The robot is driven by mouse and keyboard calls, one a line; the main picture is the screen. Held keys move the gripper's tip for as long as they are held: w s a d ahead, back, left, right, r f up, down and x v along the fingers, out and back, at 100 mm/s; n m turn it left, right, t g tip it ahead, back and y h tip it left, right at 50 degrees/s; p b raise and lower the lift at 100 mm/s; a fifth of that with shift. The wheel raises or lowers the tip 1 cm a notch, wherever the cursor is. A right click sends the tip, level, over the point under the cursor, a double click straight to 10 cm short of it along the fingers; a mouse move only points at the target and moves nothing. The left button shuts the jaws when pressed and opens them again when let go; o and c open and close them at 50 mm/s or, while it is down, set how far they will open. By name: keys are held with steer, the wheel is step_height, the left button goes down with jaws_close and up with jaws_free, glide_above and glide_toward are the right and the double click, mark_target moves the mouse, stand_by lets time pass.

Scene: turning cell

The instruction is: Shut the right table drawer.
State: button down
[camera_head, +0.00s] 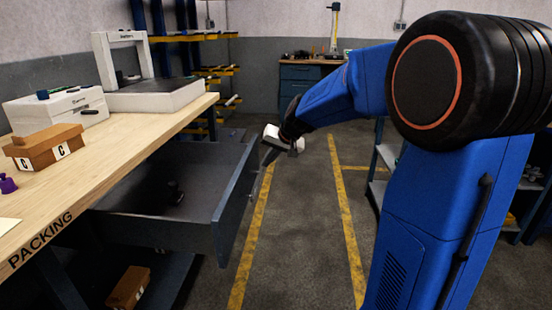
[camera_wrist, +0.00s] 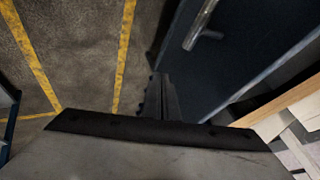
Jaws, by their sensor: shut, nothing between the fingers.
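The right table drawer (camera_head: 228,215) stands pulled out under the packing table (camera_head: 125,135).
The table top holds a brown box (camera_head: 45,147), a white device (camera_head: 60,108) and a white framed machine (camera_head: 150,92). Another brown box (camera_head: 128,287) lies below the drawer. The aisle floor (camera_head: 295,215) between yellow lines is clear. Shelving stands at the right.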

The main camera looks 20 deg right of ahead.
steer(key=shift+w+a, duration=0.45)
steer(key=shift+a, duration=0.35)
glide_above(190, 172)
steer(key=shift+w, duration=0.1)
stand_by(0.4)
